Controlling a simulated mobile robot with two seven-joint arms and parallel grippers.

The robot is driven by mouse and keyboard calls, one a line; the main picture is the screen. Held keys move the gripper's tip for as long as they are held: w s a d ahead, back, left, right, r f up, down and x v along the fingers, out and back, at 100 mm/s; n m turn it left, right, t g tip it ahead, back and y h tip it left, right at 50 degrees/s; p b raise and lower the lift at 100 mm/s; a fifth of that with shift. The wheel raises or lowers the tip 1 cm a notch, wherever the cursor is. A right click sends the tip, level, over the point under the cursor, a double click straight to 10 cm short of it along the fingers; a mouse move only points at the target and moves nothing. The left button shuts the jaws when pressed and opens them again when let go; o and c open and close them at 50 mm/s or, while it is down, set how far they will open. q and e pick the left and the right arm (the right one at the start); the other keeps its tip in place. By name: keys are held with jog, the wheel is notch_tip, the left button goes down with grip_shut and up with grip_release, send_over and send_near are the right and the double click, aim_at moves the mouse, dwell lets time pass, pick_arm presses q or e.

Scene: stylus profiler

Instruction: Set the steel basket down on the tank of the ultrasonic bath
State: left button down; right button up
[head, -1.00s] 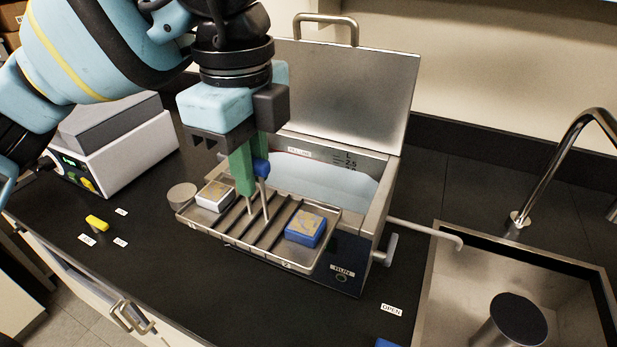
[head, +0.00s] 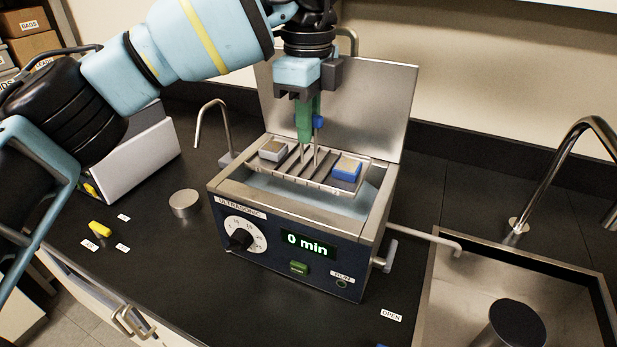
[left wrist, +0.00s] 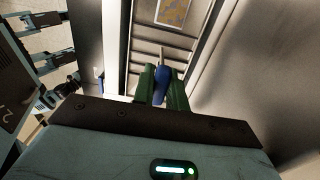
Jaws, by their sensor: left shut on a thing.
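The steel basket (head: 312,180) is a shallow slatted tray carrying a grey-white block on its left and a blue block (head: 346,168) on its right. My left gripper (head: 308,136), with green fingers, is shut on the basket's upright handle, which has a blue grip; the fingers (left wrist: 161,88) also show around it in the left wrist view. The basket is over the open tank of the ultrasonic bath (head: 230,196), towards its back. Whether it touches the tank's rim cannot be told. Water shows in front of and below the basket. My right gripper is not in view.
The bath's lid (head: 385,100) stands open behind the tank. A sink (head: 470,290) with a tall faucet is at the right. A round metal lid (head: 184,203), a yellow piece (head: 99,228) and a white instrument (head: 135,155) are at the left.

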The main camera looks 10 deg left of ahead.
aim_at(308, 164)
pick_arm(q)
notch_tip(308, 164, down, 11)
jog(key=shift+r, duration=0.1)
jog(key=shift+w+f, duration=0.15)
jog(key=shift+f, duration=0.05)
dwell(0.5)
jog(key=shift+f, duration=0.1)
jog(key=c, duration=1.4)
grip_release()
jog(key=shift+f, duration=0.1)
notch_tip(308, 164, up, 12)
jog(key=shift+r, duration=0.2)
